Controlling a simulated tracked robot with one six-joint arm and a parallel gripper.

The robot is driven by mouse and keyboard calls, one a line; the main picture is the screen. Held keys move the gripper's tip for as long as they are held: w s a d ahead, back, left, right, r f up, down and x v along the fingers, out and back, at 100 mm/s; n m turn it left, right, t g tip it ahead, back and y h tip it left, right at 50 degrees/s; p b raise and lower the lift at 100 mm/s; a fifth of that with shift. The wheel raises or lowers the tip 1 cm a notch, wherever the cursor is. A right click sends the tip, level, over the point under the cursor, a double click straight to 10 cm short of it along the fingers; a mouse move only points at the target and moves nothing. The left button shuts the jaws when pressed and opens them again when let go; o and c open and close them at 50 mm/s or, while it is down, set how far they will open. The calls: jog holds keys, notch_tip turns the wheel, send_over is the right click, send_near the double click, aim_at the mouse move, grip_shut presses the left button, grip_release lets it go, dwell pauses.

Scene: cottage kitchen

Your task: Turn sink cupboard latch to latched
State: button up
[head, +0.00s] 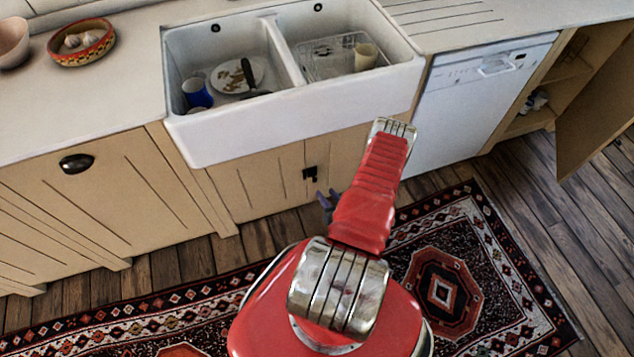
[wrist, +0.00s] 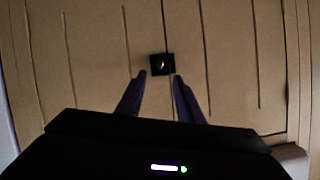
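The sink cupboard (head: 262,178) has wooden doors under the white double sink. Its latch (head: 310,173) is a small black piece at the seam between the two doors. In the wrist view the latch (wrist: 161,64) is a dark square plate with a small lighter part in its middle; which way it is turned is too dark and small to tell. My gripper (head: 327,200) is just below the latch in the head view, partly hidden by my red arm. In the wrist view my gripper (wrist: 158,76) is open, its two fingers apart on either side below the latch, with nothing between them.
The white sink (head: 290,113) juts out above the cupboard and holds dishes. A white dishwasher (head: 470,110) stands to the right, with an open cupboard door (head: 598,110) beyond it. A patterned rug (head: 500,270) covers the floor in front.

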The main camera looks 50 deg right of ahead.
aim_at(316, 180)
jog(key=x, duration=1)
jog(key=shift+d, duration=0.1)
grip_shut()
